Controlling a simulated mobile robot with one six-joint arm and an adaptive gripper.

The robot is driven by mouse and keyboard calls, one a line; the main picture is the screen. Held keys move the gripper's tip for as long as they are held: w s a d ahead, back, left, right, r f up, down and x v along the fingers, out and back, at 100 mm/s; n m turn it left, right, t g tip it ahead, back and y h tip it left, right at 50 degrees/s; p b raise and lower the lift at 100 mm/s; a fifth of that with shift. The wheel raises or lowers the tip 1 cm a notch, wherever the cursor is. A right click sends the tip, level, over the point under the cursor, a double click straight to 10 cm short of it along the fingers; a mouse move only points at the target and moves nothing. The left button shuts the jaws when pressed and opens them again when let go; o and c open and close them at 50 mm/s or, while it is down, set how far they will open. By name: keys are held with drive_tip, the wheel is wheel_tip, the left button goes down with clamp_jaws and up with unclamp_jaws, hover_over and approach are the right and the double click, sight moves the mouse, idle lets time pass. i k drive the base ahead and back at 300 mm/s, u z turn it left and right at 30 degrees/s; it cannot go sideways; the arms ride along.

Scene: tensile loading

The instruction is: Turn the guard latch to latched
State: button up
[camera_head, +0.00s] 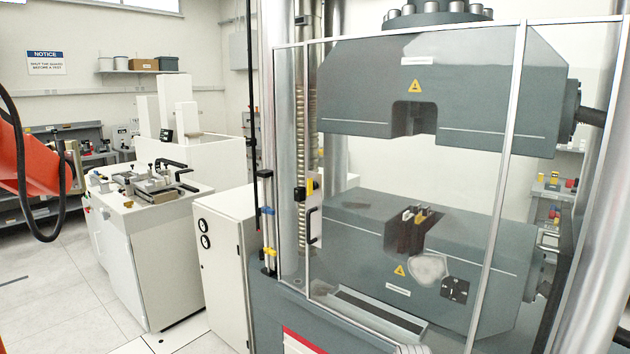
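The testing machine has a clear guard panel (455,165) in a thin metal frame, standing in front of the grey upper grip head (450,75) and lower grip head (380,225). On the guard's left side is a small yellow and dark fitting (311,187) that looks like the guard latch. It is too small to tell which way it is turned. A black handle (312,226) sits just below it. My orange arm shows at the left edge, well away from the guard. My gripper is not in view.
A white cabinet (218,260) with two gauges stands left of the machine. Further left is a white bench (150,240) with fixtures on top. Grey floor (40,290) is clear at the lower left. A notice (46,63) hangs on the back wall.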

sight(312, 185)
drive_tip(key=i, duration=0.85)
drive_tip(key=u, duration=0.05)
